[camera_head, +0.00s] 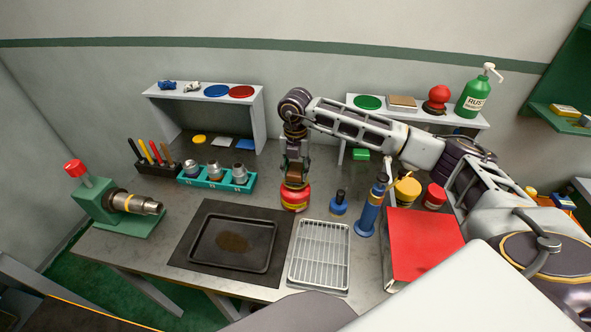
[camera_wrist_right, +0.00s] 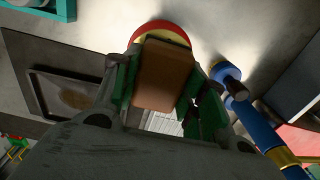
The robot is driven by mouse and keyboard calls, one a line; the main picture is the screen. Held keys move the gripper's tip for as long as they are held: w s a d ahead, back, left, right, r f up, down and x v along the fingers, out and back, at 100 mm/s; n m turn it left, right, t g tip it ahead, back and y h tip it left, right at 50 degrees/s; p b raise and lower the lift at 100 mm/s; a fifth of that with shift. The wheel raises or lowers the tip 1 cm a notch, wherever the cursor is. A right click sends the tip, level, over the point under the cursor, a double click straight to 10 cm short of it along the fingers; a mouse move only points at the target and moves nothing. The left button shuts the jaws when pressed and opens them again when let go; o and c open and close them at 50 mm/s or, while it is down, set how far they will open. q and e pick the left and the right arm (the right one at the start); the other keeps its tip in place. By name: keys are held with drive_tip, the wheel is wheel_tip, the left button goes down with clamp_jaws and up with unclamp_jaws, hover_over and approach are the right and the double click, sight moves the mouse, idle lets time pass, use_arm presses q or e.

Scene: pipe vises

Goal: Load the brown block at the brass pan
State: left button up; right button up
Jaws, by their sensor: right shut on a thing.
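My right gripper (camera_head: 296,172) points down over the middle of the bench. In the right wrist view its green fingers (camera_wrist_right: 155,85) are shut on a brown block (camera_wrist_right: 164,72). A round red thing with a yellow, brass-like band (camera_head: 295,199) stands on the bench directly under the gripper. In the right wrist view its red and yellow rim (camera_wrist_right: 160,31) shows behind the block, which hides much of it. I cannot tell whether this is the brass pan, or whether the block touches it. My left gripper is not in view.
A black tray (camera_head: 232,268) and a wire rack (camera_head: 319,280) lie in front. A small blue-based piece (camera_head: 339,206) and a blue cylinder (camera_head: 371,211) stand close on the right. A teal holder (camera_head: 216,181) stands left, with a green vise (camera_head: 108,211) farther left.

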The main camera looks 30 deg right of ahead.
sight(296, 169)
drive_tip(key=shift+f+b, duration=0.65)
drive_tip(key=shift+f, duration=0.3)
idle(2.0)
drive_tip(key=shift+r, duration=0.2)
idle(0.3)
drive_tip(key=shift+r+p, duration=1.95)
drive_tip(key=shift+r, duration=1.4)
